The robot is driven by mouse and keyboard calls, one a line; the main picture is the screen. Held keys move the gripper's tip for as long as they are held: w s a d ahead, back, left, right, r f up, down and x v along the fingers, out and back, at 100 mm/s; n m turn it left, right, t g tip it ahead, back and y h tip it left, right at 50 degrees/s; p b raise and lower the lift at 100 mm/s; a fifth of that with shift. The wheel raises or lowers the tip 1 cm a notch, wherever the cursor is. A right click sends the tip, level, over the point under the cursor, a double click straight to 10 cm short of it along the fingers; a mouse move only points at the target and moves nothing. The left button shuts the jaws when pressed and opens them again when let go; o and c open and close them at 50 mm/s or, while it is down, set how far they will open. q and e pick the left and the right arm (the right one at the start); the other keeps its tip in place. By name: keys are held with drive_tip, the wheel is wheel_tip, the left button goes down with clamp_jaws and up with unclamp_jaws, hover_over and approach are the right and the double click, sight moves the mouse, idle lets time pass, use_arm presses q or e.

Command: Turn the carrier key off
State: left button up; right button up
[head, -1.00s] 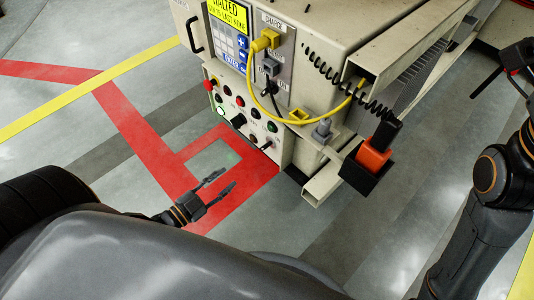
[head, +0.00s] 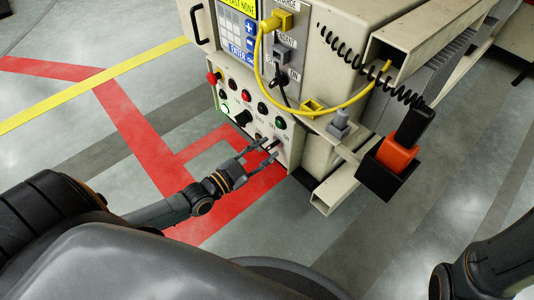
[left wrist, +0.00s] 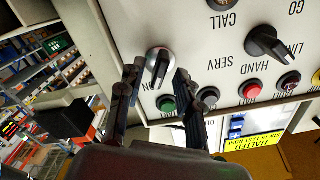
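The carrier (head: 345,55) stands at the upper middle of the head view, with a cream control panel (head: 250,105) on its front. In the left wrist view a silver key switch (left wrist: 159,62) with a narrow grip sits on this panel, beside an "ON" mark. My left gripper (head: 268,148) is at the lower right of the panel. Its two dark fingers (left wrist: 157,92) are open, one on each side of the key switch, and a gap shows between them and the key. I cannot tell how deep the fingertips reach. My right gripper is out of view.
A green button (left wrist: 166,103), a red button (left wrist: 252,88) and a black selector (left wrist: 268,42) are near the key. A yellow cable (head: 318,111) and a black coiled cord (head: 365,72) hang above. The floor at left is clear.

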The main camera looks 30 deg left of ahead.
use_arm(q)
drive_tip(key=shift+w+d, duration=0.2)
drive_tip(key=shift+w, duration=0.35)
clamp_jaws()
